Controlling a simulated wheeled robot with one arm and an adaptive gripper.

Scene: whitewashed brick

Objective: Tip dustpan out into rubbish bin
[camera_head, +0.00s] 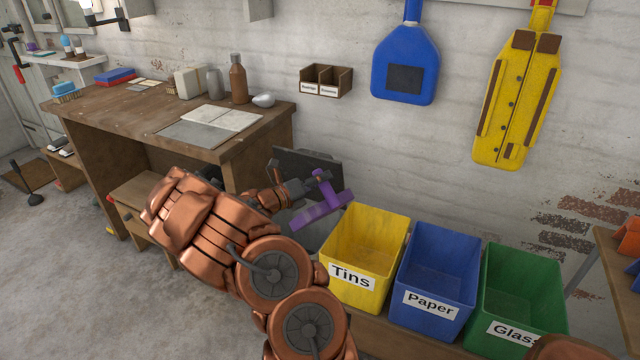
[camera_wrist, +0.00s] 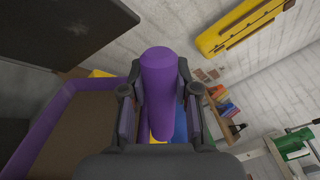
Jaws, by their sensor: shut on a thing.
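My gripper (camera_head: 312,187) is shut on the handle of the purple dustpan (camera_head: 320,213). In the wrist view my gripper (camera_wrist: 160,92) has a finger on each side of the thick purple handle (camera_wrist: 159,75). The dustpan's purple rim (camera_wrist: 55,115) runs along the left there, with a brown surface (camera_wrist: 90,128) inside it; I cannot tell whether that is sweepings. A grey bin (camera_head: 313,238), likely the rubbish bin, stands below the dustpan, mostly hidden by it and my arm. A dark upright panel (camera_head: 297,163), perhaps its raised lid, stands behind my gripper.
Yellow Tins (camera_head: 345,285), blue Paper (camera_head: 428,310) and green Glass (camera_head: 515,338) boxes stand close to the right of the dustpan. A wooden workbench (camera_head: 110,105) with several things on it is at the left. Open concrete floor (camera_head: 60,270) lies at lower left.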

